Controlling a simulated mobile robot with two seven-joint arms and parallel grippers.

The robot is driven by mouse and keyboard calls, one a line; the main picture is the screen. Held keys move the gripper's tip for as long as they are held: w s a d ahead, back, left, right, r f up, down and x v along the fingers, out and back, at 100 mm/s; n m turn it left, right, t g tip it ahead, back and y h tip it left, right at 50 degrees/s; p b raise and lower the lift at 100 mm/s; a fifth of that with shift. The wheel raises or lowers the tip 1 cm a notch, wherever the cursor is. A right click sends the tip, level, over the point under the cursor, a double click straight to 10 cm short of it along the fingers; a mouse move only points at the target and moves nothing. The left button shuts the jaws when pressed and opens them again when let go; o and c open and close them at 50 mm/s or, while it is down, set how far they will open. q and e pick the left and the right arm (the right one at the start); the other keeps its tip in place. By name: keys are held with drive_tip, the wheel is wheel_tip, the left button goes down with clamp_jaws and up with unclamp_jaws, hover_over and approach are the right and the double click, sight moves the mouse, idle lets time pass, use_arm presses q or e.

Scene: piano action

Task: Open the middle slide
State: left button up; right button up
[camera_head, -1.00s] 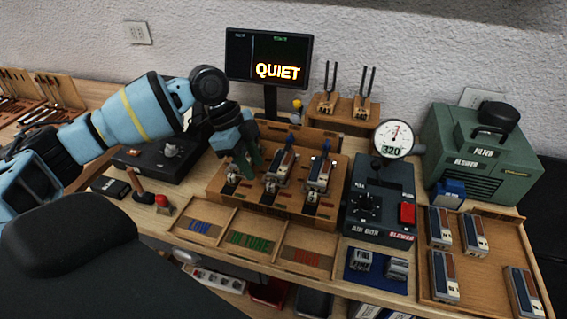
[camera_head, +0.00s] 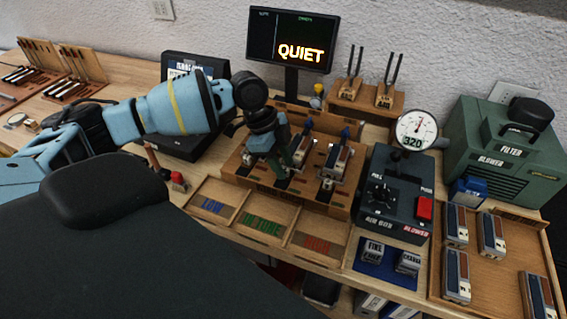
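A wooden rack (camera_head: 230,170) in the middle of the bench carries upright blocks with blue knobs at their backs. The middle block (camera_head: 302,149) and the right block (camera_head: 337,161) show clearly; the left one is mostly hidden behind my gripper. My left gripper (camera_head: 274,165) points down over the rack, its fingertips close to the front of the middle block. I cannot tell whether it touches the block or how far its fingers are apart. The middle slide's own position is hard to make out. My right gripper is not in view.
In front of the rack is a tray (camera_head: 237,210) with compartments for low, in tune and high. A dark control box (camera_head: 392,190) with a dial gauge (camera_head: 416,130) stands to the right. A monitor (camera_head: 292,40) behind reads QUIET.

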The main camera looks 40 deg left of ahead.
use_arm(q)
drive_tip(key=shift+w+d+f, duration=0.1)
drive_tip(key=shift+f, duration=0.2)
clamp_jaws()
